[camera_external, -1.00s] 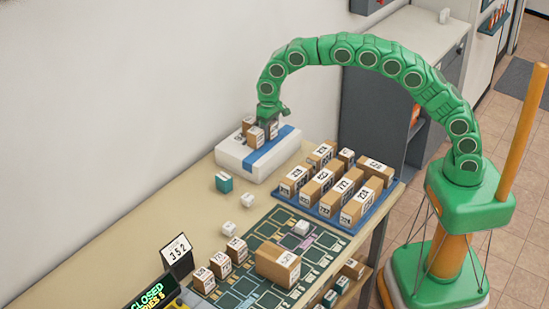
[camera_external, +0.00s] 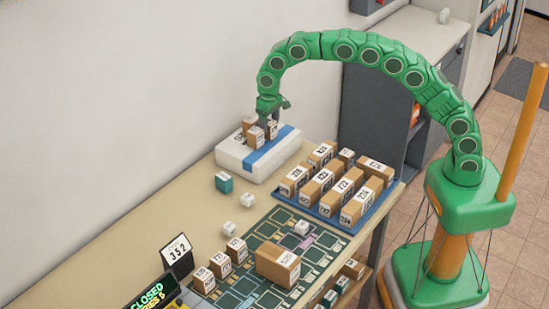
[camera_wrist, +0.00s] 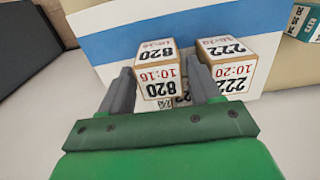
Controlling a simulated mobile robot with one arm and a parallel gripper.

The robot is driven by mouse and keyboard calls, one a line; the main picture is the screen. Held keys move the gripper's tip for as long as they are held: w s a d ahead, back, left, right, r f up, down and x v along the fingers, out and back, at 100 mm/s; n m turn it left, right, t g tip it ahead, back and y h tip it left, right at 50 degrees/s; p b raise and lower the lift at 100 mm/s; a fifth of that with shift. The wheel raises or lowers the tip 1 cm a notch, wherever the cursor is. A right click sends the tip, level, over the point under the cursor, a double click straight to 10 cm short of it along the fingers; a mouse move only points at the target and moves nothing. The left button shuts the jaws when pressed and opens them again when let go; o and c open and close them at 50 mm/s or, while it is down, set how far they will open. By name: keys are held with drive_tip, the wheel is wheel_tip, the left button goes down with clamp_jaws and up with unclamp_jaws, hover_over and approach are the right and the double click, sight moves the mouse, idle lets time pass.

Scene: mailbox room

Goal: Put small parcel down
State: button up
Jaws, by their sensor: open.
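My gripper (camera_external: 268,116) is open above the white box with a blue stripe (camera_external: 270,164) at the back of the counter. Small brown parcels with white labels stand on that box, one at the front (camera_external: 256,136) and one to its right (camera_external: 272,130). In the wrist view, the parcel marked 820 (camera_wrist: 157,72) shows between and beyond the fingers (camera_wrist: 162,84). The parcel marked 222 (camera_wrist: 228,66) is just to its right, beside the right finger. Part of another label shows low between the fingers, mostly hidden.
A blue tray (camera_external: 330,222) with several brown parcels stands to the right. A teal cube (camera_external: 223,182) and small white cubes (camera_external: 247,200) lie on the counter. A larger parcel (camera_external: 278,264) sits on the dark patterned mat (camera_external: 240,284). The wall is close behind the box.

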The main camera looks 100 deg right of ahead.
sight(269, 122)
wheel_tip(269, 122, up, 9)
drive_tip(key=shift+f, duration=0.1)
drive_tip(key=shift+s+a+r, duration=0.15)
drive_tip(key=shift+a+r, duration=0.05)
drive_tip(key=shift+r, duration=0.1)
drive_tip(key=s+a+r+n, duration=0.2)
drive_tip(key=s+a+r, duration=0.2)
drive_tip(key=s+a, duration=0.55)
drive_tip(key=s+a+r+n, duration=0.25)
drive_tip(key=s+a, duration=0.35)
drive_tip(key=s, duration=0.6)
drive_tip(key=s+a+f+n, duration=0.1)
drive_tip(key=s+a+f, duration=0.1)
drive_tip(key=s, duration=0.8)
drive_tip(key=s+a+f+n+g, duration=0.1)
drive_tip(key=s+a+f+n, duration=0.1)
drive_tip(key=s, duration=0.8)
drive_tip(key=s+a+f+n, duration=0.1)
drive_tip(key=s+a, duration=0.3)
drive_tip(key=s, duration=0.7)
drive_tip(key=shift+f+g, duration=0.4)
drive_tip(key=shift+o, duration=0.4)
drive_tip(key=shift+a+n, duration=0.2)
drive_tip(key=shift+n, duration=0.05)
